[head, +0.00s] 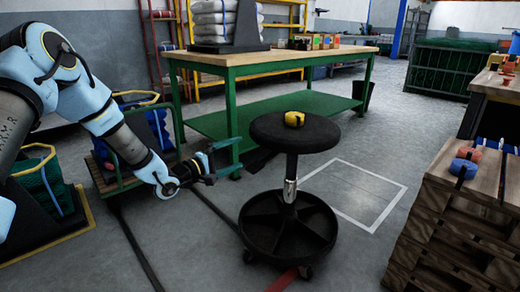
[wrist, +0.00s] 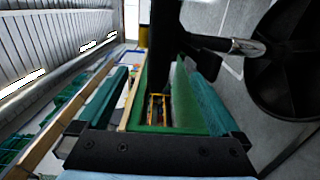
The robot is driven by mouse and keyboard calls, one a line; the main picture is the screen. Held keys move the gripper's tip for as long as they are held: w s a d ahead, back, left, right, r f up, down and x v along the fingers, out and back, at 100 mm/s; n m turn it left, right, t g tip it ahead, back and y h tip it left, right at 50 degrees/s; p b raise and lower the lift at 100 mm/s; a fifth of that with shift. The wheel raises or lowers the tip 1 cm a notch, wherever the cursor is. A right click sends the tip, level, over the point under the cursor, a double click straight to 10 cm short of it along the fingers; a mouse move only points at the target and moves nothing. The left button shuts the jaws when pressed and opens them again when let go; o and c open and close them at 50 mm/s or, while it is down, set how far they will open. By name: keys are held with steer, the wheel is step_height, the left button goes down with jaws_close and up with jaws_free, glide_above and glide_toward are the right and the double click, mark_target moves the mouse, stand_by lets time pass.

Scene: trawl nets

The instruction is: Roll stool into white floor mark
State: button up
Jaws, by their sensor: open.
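The base hides part of the mark's near-left edge; the inside looks empty. A small yellow and black object (head: 294,119) rests on the seat. My gripper (head: 238,156) is open and empty, left of the stool's post and below seat height. In the wrist view, the stool's dark seat (wrist: 163,40) shows edge-on beyond the fingers (wrist: 152,70), its base at right.
A green workbench (head: 265,62) with a lower shelf stands behind the stool. A wooden pallet stack (head: 440,225) stands at right. A low cart (head: 115,178) is at left under my arm. Dark strips and a red strip (head: 283,281) lie on the floor. Floor beyond the mark is clear.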

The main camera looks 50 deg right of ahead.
mark_target(262, 143)
steer(key=d, duration=0.4)
steer(key=d+b, duration=0.1)
steer(key=d, duration=0.7)
steer(key=shift+s+d+b, duration=0.35)
steer(key=shift+d+b, duration=0.05)
steer(key=shift+f, duration=0.1)
jaws_close()
stand_by(0.3)
